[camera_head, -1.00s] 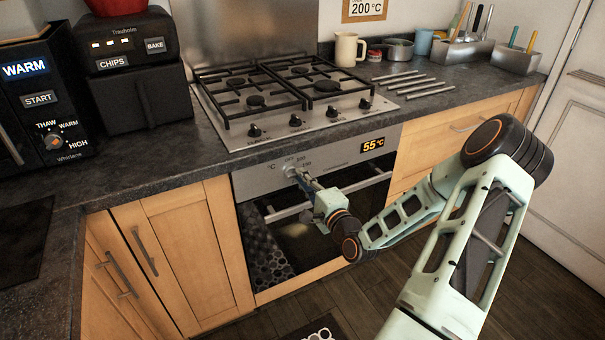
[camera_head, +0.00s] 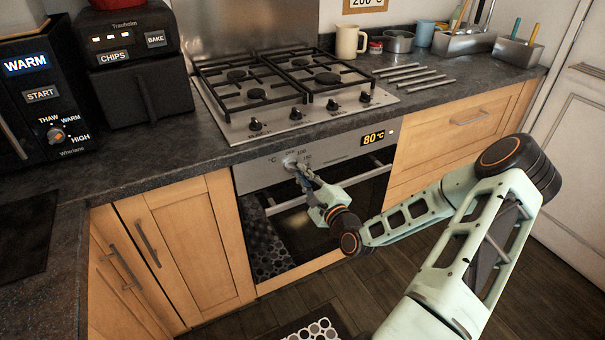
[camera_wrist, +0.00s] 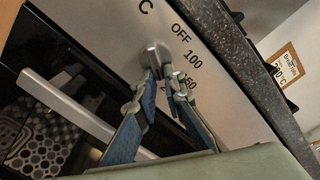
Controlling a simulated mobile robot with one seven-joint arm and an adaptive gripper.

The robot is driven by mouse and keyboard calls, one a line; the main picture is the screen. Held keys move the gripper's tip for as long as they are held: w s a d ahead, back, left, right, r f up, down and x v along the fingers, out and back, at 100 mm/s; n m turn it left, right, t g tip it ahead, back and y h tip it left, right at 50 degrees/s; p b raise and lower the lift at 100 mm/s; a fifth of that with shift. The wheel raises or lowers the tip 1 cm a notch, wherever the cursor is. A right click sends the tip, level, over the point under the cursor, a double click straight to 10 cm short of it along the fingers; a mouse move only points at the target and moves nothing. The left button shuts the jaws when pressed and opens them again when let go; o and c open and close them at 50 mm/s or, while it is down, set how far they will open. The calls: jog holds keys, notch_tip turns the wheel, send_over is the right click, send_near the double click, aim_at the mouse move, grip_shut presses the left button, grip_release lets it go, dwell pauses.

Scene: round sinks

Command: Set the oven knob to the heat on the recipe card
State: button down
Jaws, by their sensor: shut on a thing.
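The oven knob (camera_head: 290,161) is a small metal knob on the steel oven panel (camera_head: 335,152); it also shows in the wrist view (camera_wrist: 154,54). My gripper (camera_head: 299,171) is shut on the knob, its two blue fingers at it in the wrist view (camera_wrist: 163,72). Marks reading OFF, 100 and 150 run beside the knob; the fingers partly cover the dial. The oven display (camera_head: 373,138) glows 80 °C. The recipe card (camera_head: 366,4) on the wall is cut off at the top; it shows 200 °C, and also appears in the wrist view (camera_wrist: 287,66).
The oven door handle (camera_head: 330,188) runs just below the panel, close to my gripper. A gas hob (camera_head: 290,90) with several black knobs lies above. A microwave (camera_head: 40,95) and a black fryer (camera_head: 130,70) stand left. Wooden cabinets (camera_head: 175,245) flank the oven.

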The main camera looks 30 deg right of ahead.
jog(key=c, duration=2)
grip_release()
jog(key=s, duration=1.2)
jog(key=shift+d, duration=0.2)
